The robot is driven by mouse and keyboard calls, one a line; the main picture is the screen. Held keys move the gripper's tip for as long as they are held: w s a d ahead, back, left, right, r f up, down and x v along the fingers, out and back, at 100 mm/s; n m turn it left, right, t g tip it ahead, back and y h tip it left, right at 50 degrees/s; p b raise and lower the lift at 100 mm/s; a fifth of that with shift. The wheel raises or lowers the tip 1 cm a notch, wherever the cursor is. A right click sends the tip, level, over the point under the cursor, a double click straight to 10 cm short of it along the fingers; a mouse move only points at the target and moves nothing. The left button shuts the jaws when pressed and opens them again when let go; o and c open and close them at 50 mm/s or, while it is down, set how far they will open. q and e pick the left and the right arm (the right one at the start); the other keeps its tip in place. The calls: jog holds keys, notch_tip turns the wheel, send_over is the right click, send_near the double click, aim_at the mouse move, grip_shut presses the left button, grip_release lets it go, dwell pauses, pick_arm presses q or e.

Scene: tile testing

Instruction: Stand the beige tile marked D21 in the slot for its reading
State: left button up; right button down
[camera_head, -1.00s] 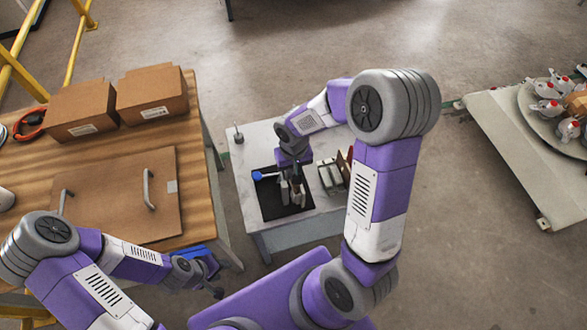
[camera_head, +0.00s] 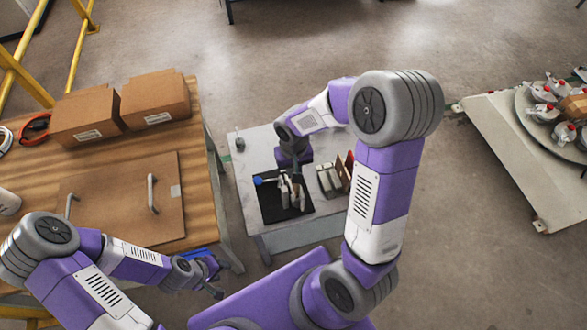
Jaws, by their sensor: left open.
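A white table (camera_head: 270,240) carries a black mat (camera_head: 272,211) and, to its right, a small rack (camera_head: 328,180) with pale upright pieces. Brown and red upright pieces (camera_head: 347,168) stand at the rack's right side. My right gripper (camera_head: 290,192) points down over the black mat, with pale narrow shapes at its fingers. I cannot tell fingers from a tile there, and no D21 marking is legible. My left gripper (camera_head: 214,280) is open, low beside the wooden table's right edge, away from the mat.
A blue-ended tool (camera_head: 259,181) lies at the mat's left edge. A small post (camera_head: 239,143) stands at the white table's back left. The wooden table (camera_head: 205,200) holds cardboard boxes (camera_head: 155,99) and a brown panel (camera_head: 125,195).

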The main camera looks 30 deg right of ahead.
jog(key=shift+r+p, duration=3)
jog(key=shift+r, duration=0.9)
jog(key=shift+f, duration=0.1)
